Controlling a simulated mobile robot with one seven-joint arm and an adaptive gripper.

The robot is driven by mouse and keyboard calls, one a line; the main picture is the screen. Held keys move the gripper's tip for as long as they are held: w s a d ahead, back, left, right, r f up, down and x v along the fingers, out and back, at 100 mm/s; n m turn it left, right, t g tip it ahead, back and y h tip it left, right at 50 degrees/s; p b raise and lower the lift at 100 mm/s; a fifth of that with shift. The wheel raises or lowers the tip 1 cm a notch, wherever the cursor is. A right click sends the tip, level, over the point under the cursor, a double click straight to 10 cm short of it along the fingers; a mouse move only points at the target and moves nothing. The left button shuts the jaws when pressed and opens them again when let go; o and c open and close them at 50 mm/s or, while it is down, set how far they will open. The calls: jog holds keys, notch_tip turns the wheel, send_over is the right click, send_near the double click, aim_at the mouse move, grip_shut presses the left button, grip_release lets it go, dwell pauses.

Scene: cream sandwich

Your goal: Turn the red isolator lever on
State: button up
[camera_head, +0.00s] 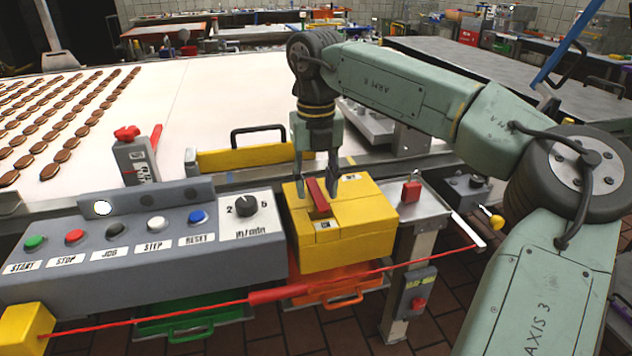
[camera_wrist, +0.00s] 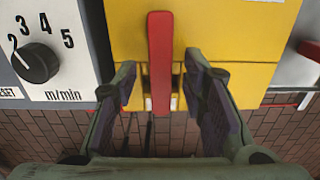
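The red isolator lever (camera_head: 317,194) is mounted on the top of a yellow box (camera_head: 365,214) at the right end of the control panel. In the wrist view the lever (camera_wrist: 160,55) is a long, flat red bar running up the picture across the yellow face, with its lower end near a slot. My gripper (camera_head: 317,190) points down over the box with one finger on each side of the lever. In the wrist view my gripper (camera_wrist: 158,76) is open, with gaps between both fingers and the lever. Any on or off marking is not readable.
The grey control panel (camera_head: 110,262) with coloured buttons and a black speed knob (camera_head: 245,205) is left of the box. A red pull cord (camera_head: 276,294) crosses in front. A yellow-barred guard (camera_head: 245,158) stands behind, by the white conveyor (camera_head: 215,95). A red-knobbed post (camera_head: 411,191) is at right.

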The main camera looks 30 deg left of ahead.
aim_at(316, 192)
notch_tip(316, 192, up, 12)
dwell(0.6)
dwell(0.4)
